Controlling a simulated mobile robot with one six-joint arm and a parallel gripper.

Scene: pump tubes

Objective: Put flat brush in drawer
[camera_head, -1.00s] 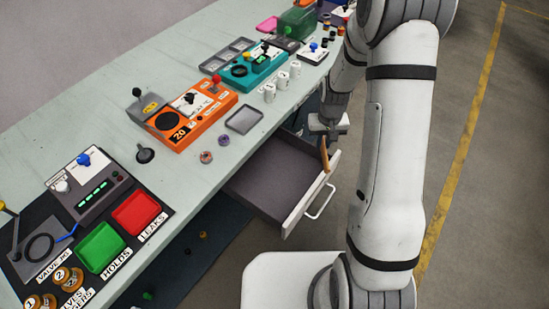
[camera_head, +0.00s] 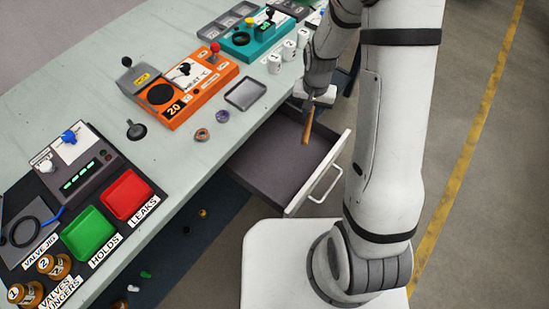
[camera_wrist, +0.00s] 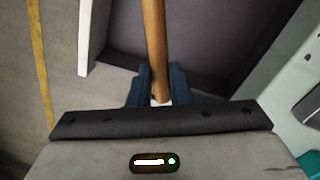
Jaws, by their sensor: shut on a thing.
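The flat brush shows as a brown wooden handle (camera_head: 308,125) hanging down from my gripper (camera_head: 314,96) in the head view. My gripper is shut on it. In the wrist view the handle (camera_wrist: 155,45) runs up from between the dark fingers of my gripper (camera_wrist: 160,90). The bristle end cannot be made out. The drawer (camera_head: 262,170) is pulled open below the bench, with a white front and handle, and looks empty. The brush is above the drawer's interior; whether its lower end touches the drawer floor I cannot tell.
The drawer's white front (camera_head: 322,176) stands up at its right. The bench top (camera_head: 205,165) overhangs its left side, with a grey tray (camera_head: 245,93), two small rings and an orange heater unit (camera_head: 190,90) near that edge.

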